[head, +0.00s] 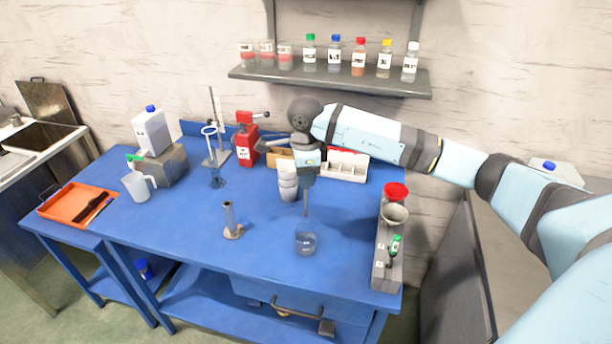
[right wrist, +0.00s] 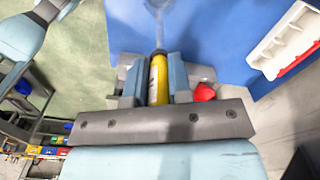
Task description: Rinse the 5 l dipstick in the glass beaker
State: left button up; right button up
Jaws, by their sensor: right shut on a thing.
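My right gripper (head: 307,176) is shut on the dipstick (head: 306,203), whose thin rod points down over the front middle of the blue table. In the right wrist view the dipstick's yellow handle (right wrist: 158,80) sits between the two fingers. The glass beaker (head: 305,240) stands upright on the table, directly below the rod. The rod's lower end appears just above the beaker's rim; I cannot tell the exact gap. A clear glass shape (right wrist: 157,8) shows past the handle in the right wrist view, partly cut off. My left gripper is not in view.
White stacked cups (head: 288,183) stand close left of the gripper. A metal holder (head: 231,222) stands left of the beaker. A grey box with funnels (head: 385,268) edges the right side. A bottle shelf (head: 330,82) hangs behind. Table around the beaker is clear.

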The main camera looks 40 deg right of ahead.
aim_at(306, 217)
jog(key=shift+f+b, duration=1.3)
jog(key=shift+f, duration=0.55)
notch_tip(306, 217, down, 7)
jog(key=b, duration=0.5)
jog(key=shift+f, duration=0.15)
jog(key=shift+f+b, duration=0.6)
jog(key=shift+f, duration=0.3)
jog(key=shift+r, duration=0.1)
dwell(1.8)
jog(key=shift+r+p, duration=2.55)
jog(key=shift+r, duration=2.9)
